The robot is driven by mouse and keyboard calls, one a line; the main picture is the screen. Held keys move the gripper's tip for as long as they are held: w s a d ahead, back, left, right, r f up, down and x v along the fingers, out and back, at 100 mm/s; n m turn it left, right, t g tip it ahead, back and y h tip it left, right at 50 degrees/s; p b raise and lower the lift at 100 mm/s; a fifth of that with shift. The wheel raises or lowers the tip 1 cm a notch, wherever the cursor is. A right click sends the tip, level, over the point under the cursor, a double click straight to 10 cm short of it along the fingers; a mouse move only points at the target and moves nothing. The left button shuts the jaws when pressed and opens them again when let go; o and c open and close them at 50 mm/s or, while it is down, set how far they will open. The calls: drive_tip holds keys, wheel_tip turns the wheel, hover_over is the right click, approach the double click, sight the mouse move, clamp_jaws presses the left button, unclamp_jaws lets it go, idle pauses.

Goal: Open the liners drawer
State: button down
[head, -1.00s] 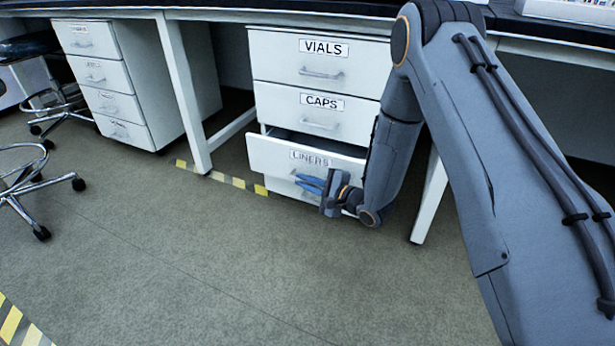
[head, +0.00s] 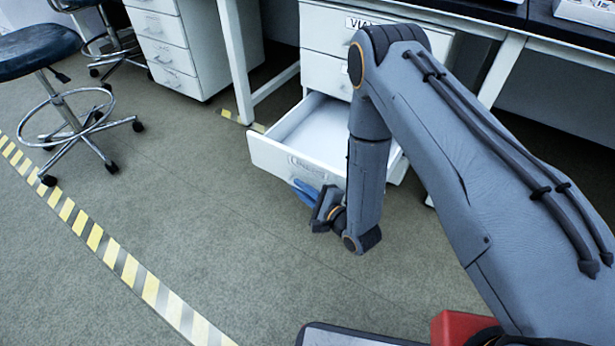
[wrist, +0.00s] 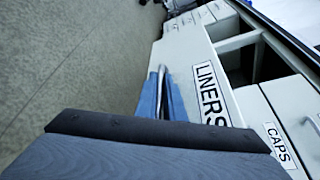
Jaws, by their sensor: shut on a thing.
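The liners drawer (head: 275,152) is pulled well out of the white cabinet in the head view, and its pale inside looks empty. Its front, with the LINERS label (wrist: 210,95), shows close up in the wrist view. My gripper (head: 303,190) is at the drawer front, with its blue fingers shut on the drawer's metal handle (wrist: 161,80). In the wrist view the fingers (wrist: 162,97) lie on both sides of the handle. My arm hides the right part of the drawer and of the cabinet in the head view.
The vials drawer (head: 335,22) and the caps drawer (head: 322,72) above are closed. A stool (head: 75,115) stands at the left near yellow striped floor tape (head: 110,255). A white desk leg (head: 236,62) stands left of the cabinet. The floor before the drawer is clear.

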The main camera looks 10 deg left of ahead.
drive_tip(key=shift+s, duration=0.3)
drive_tip(key=c, duration=2.2)
unclamp_jaws()
drive_tip(key=shift+o, duration=0.2)
drive_tip(key=shift+a, duration=0.1)
drive_tip(key=p+v, duration=0.2)
drive_tip(key=v, duration=0.5)
drive_tip(key=shift+s+d, duration=0.25)
drive_tip(key=shift+d, duration=0.1)
drive_tip(key=shift+r, duration=0.1)
